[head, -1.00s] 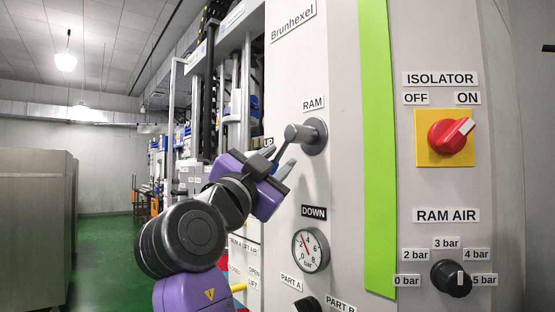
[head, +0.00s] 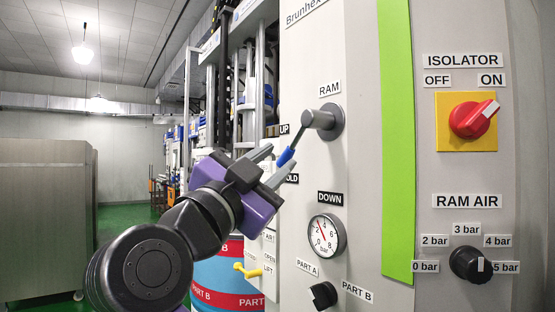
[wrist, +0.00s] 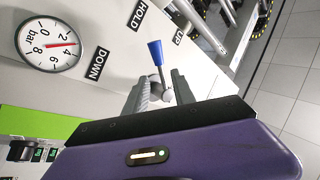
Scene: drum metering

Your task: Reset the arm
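The RAM lever is a grey hub (head: 324,119) on the grey panel, with a thin arm slanting down and left to a blue grip (head: 287,157). The grip ends near the HOLD label (head: 291,178), below UP. My gripper (head: 280,160) is open at the left of the lever, its grey fingers close to the blue grip. In the wrist view the blue grip (wrist: 155,52) shows past the two fingers (wrist: 162,78), with a gap between them. Nothing is held. Whether a finger touches the lever, I cannot tell.
A pressure gauge (head: 326,236) and a PART A/PART B knob (head: 323,295) sit below. A red isolator switch (head: 473,119) at ON and a RAM AIR knob (head: 471,264) are at right. A banded drum (head: 220,275) stands behind my arm. Green floor lies open at left.

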